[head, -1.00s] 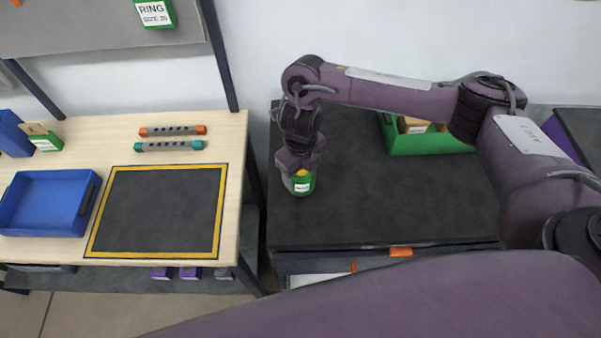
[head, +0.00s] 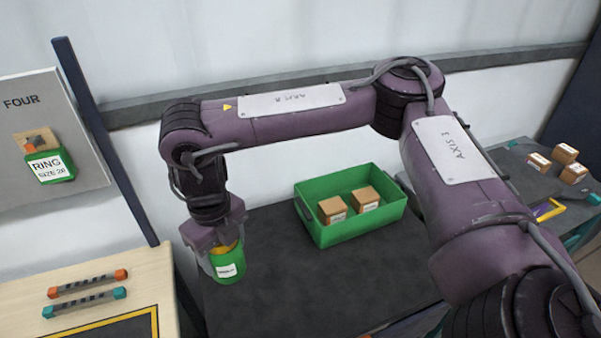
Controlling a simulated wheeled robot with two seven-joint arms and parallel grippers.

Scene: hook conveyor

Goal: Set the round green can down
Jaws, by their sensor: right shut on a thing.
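The round green can (head: 229,267) has a white label and is upright at the left part of the dark tabletop (head: 300,280). My right gripper (head: 222,247) points down and is shut on the can's upper part, with a bit of yellow showing between the fingers. I cannot tell whether the can's base touches the tabletop. My left gripper is not in view.
A green crate (head: 345,233) with two brown boxes (head: 350,204) stands right of the can. A wooden table (head: 90,275) with two capped bars (head: 87,283) lies left, across a gap. More small boxes (head: 565,153) sit far right. The dark tabletop's middle is bare.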

